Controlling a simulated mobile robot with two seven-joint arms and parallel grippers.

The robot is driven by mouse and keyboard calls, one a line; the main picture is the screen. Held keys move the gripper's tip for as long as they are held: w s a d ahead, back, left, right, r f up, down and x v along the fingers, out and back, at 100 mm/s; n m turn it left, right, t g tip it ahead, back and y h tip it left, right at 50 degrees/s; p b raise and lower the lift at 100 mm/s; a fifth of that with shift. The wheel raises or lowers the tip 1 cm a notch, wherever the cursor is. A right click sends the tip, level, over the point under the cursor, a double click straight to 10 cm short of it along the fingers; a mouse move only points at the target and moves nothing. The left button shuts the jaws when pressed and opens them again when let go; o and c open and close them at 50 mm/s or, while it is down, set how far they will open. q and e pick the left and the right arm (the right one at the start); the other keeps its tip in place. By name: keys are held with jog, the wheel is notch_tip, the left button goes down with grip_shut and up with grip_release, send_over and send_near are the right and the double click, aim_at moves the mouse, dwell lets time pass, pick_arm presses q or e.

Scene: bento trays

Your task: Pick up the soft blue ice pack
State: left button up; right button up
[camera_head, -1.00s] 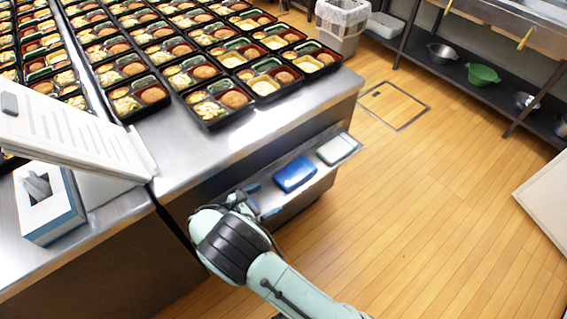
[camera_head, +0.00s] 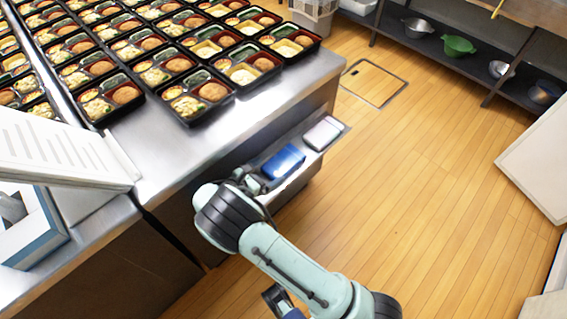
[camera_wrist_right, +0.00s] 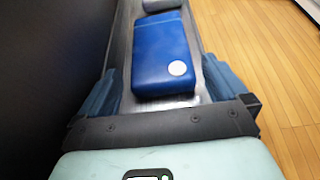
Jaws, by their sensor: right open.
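The soft blue ice pack (camera_head: 284,161) lies flat on a narrow metal shelf (camera_head: 318,160) on the side of the steel counter. In the right wrist view the ice pack (camera_wrist_right: 161,50) has a pale round spot near its lower right corner. My right gripper (camera_head: 254,180) is open and empty just short of the pack. In the wrist view its blue fingers (camera_wrist_right: 162,88) stand apart, left and right of the pack's near end. A small dark and blue part (camera_head: 276,299) at the bottom edge may be my left gripper; its jaws cannot be made out.
A pale pack (camera_head: 323,133) lies on the shelf beyond the blue one. The counter (camera_head: 205,150) holds many bento trays, a white slatted board (camera_head: 60,150) and a tissue box (camera_head: 35,235). Wooden floor to the right is open.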

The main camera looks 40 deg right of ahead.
aim_at(277, 167)
jog(key=x, duration=0.4)
jog(key=shift+d+f, duration=0.15)
jog(key=shift+d, duration=0.05)
jog(key=c, duration=0.9)
